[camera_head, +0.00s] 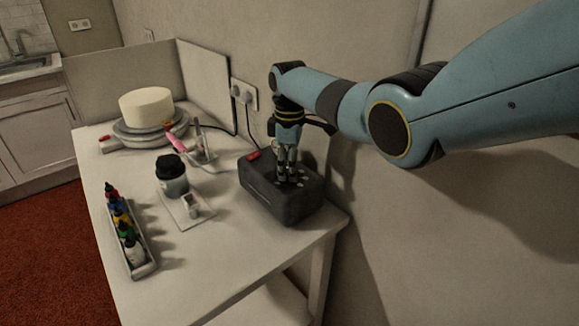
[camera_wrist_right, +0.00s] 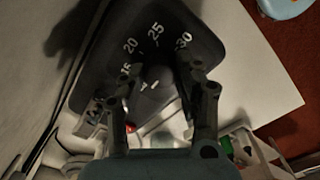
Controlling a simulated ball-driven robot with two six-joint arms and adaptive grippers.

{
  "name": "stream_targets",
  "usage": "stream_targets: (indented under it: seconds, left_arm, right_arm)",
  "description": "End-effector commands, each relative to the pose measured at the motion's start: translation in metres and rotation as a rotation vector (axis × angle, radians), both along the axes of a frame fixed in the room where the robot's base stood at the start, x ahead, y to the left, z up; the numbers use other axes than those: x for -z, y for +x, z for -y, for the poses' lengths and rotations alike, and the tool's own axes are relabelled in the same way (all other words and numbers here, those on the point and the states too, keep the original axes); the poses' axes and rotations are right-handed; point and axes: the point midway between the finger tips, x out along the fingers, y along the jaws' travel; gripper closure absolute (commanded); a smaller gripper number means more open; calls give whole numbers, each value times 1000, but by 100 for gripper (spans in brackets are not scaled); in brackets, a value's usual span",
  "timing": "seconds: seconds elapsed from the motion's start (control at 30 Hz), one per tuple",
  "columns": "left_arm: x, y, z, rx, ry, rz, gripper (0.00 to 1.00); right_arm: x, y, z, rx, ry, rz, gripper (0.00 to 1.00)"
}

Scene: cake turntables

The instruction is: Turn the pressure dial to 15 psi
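The dark compressor box (camera_head: 262,190) stands at the right end of the white table. Its top dial face (camera_wrist_right: 180,25) shows 15, 20, 25 and 30 in the right wrist view; lower numbers are hidden. The grey dial knob (camera_wrist_right: 155,82) sits in the middle of the face, with a small white mark on it. I cannot tell exactly which number it points to. My right gripper (camera_head: 287,181) points straight down at the box top. In the wrist view its fingers (camera_wrist_right: 156,88) are apart, one on each side of the knob; contact is unclear. My left gripper is not in view.
A white cake (camera_head: 146,105) on a turntable stands at the back left. An airbrush on a stand (camera_head: 200,150), a dark-lidded jar (camera_head: 172,178) and a tray of colour bottles (camera_head: 140,262) are left of the box. The wall is close behind it.

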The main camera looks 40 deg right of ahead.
Motion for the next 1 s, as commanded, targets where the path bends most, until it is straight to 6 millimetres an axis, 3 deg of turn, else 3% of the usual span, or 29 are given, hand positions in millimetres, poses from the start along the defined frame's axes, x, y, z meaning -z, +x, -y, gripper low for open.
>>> stream_targets:
  seconds: [0.03, 0.2, 0.57, 1.0]
  left_arm:
    - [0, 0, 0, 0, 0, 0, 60]
    - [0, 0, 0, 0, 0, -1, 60]
    - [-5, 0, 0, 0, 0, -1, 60]
    - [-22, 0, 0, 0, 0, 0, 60]
  right_arm:
    - [0, 0, 0, 0, 1, -1, 81]
    - [0, 0, 0, 0, 1, -1, 100]
    - [-1, -1, 0, 75, 1, -3, 100]
    - [-1, 0, 0, 425, 0, -3, 100]
